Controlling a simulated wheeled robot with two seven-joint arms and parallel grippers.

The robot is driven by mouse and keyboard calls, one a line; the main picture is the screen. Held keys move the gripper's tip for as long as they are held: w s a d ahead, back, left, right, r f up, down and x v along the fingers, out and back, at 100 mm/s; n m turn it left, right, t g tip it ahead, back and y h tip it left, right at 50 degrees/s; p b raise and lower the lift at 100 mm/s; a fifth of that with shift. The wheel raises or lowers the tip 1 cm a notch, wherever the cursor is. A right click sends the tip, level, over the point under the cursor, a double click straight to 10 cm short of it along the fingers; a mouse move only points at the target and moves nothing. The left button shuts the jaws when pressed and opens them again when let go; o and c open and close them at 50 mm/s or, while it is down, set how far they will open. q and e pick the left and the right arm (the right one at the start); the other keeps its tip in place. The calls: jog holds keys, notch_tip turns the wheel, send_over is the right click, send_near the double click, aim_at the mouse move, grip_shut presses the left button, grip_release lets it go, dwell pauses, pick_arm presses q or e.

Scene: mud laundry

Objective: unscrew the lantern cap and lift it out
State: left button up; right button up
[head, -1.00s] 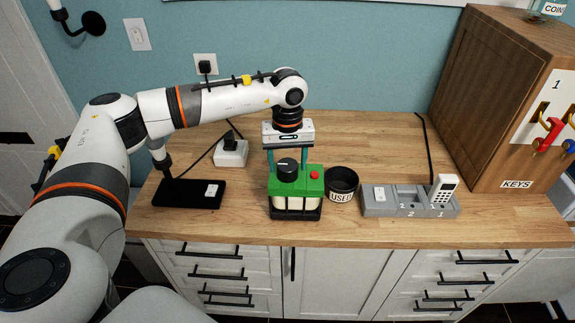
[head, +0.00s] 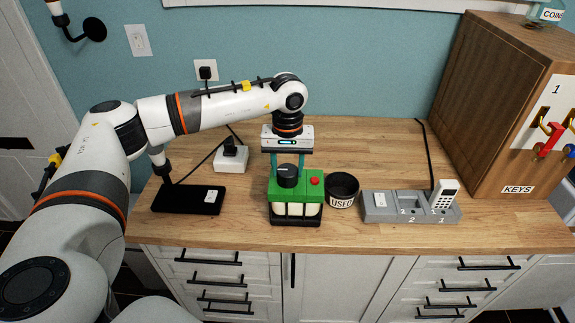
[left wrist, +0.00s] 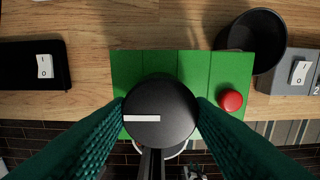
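The lantern (head: 310,189) has a green top over a pale body in a dark base and stands upright on the wooden counter. Its round black cap (head: 288,177) sits on the green top. In the left wrist view the cap (left wrist: 160,125) carries a white stripe lying horizontally. My left gripper (head: 288,171) points down over the lantern, its teal fingers on either side of the cap. In the left wrist view the fingertips meet the cap's edges with no clear gap, so it appears shut on the cap. My right gripper is not in view.
A black bowl marked USED (head: 342,190) stands just right of the lantern. A grey numbered tray (head: 376,213) with a white remote (head: 446,194) is farther right. A black pad (head: 180,200) and a white socket box (head: 231,159) lie left. A wooden key cabinet (head: 480,100) bounds the right.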

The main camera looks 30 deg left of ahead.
pick_arm(q)
jog(key=shift+f+n, duration=0.1)
jog(key=shift+n, duration=1.4)
jog(key=n+b, duration=0.1)
jog(key=n, duration=0.2)
jog(key=shift+n, duration=1.4)
